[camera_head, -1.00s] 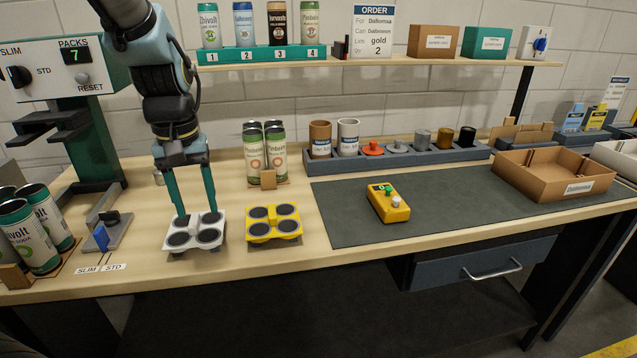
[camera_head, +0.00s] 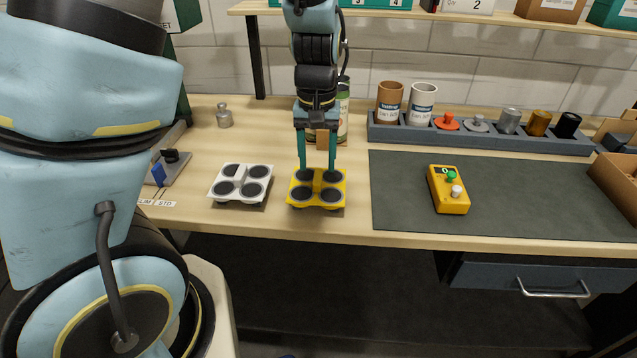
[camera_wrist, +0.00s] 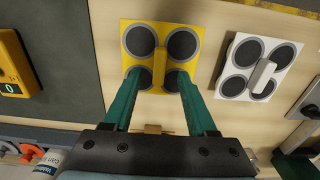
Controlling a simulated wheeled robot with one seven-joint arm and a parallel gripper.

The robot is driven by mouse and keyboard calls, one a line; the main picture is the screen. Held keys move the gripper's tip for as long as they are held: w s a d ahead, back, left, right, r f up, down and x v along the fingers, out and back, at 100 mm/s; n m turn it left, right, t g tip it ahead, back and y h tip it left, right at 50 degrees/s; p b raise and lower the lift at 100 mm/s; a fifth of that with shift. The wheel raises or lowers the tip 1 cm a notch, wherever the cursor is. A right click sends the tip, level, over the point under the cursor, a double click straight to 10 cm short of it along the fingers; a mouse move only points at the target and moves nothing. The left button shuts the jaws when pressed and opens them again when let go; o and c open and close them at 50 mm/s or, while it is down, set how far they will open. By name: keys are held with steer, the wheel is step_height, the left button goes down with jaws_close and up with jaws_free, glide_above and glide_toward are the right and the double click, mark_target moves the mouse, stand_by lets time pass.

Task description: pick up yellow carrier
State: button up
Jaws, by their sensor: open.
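The yellow carrier (camera_head: 316,198) lies on the wooden bench. It is a square plate with dark round pads and a raised yellow bar across its middle. In the wrist view the yellow carrier (camera_wrist: 159,93) is straight ahead of the fingers. My gripper (camera_head: 317,166) points down over the carrier, with its two green fingers spread. In the wrist view my gripper (camera_wrist: 160,82) is open, with the carrier's middle bar between the fingertips. I cannot tell whether the fingers touch the carrier.
A white carrier (camera_head: 230,194) lies just left of the yellow one. A dark mat (camera_head: 520,200) with a yellow control box (camera_head: 448,205) is on the right. A green can (camera_head: 343,108) stands behind my gripper. A grey rack (camera_head: 480,138) runs along the back.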

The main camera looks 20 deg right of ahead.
mark_target(317, 178)
steer(key=shift+f+p, duration=0.4)
steer(key=shift+f, duration=1.7)
jaws_close()
